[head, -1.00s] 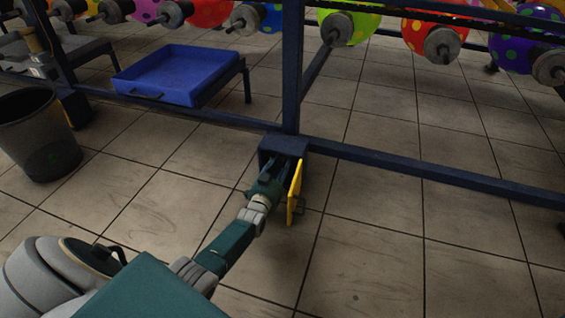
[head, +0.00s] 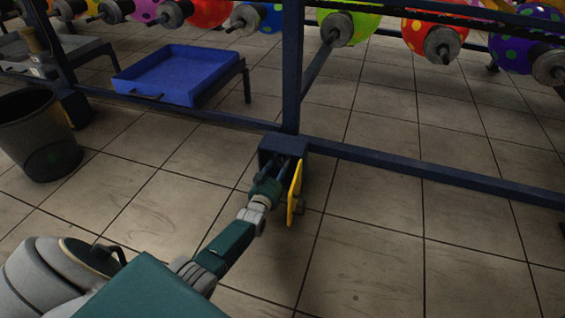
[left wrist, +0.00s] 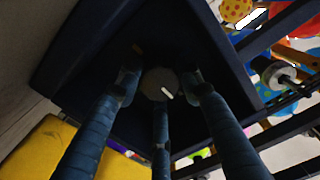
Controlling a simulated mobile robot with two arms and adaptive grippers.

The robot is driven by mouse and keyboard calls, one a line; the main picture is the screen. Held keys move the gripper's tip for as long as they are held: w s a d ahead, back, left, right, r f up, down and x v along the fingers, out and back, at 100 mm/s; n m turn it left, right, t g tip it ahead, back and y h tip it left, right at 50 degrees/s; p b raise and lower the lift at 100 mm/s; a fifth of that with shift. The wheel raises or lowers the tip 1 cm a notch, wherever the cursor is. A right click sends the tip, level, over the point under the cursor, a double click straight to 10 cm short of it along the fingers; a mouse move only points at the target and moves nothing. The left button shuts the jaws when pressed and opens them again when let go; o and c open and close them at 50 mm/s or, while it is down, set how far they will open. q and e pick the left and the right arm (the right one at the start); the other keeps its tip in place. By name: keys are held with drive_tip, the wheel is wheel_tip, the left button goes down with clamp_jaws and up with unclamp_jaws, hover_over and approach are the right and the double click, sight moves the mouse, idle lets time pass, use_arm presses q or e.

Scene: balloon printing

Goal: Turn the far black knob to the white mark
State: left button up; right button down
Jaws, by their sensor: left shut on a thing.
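In the left wrist view, a round, dark greyish knob (left wrist: 155,80) with a short white line on its face sits inside a dark box (left wrist: 95,45). My left gripper (left wrist: 163,92) has its three blue fingers around this knob and is shut on it. The lighting is dim, and any white mark on the box beside the knob is not clear. In the head view, my left gripper (head: 284,172) reaches into the open front of the dark blue box (head: 300,143) at the foot of a post. The knob is hidden there. My right gripper is not in view.
A yellow panel (head: 295,193) stands open just right of my left gripper; it also shows in the left wrist view (left wrist: 45,145). Dark blue rails run both ways from the box. A blue tray (head: 175,75) and a black bin (head: 38,135) stand left. Tiled floor is clear at right.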

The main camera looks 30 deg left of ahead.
use_arm(q)
drive_tip(key=o, duration=1.1)
drive_tip(key=shift+a+f, duration=0.2)
drive_tip(key=shift+a, duration=0.1)
drive_tip(key=shift+o, duration=0.2)
drive_tip(key=shift+d, duration=0.1)
drive_tip(key=shift+r, duration=0.1)
drive_tip(key=shift+d, duration=0.1)
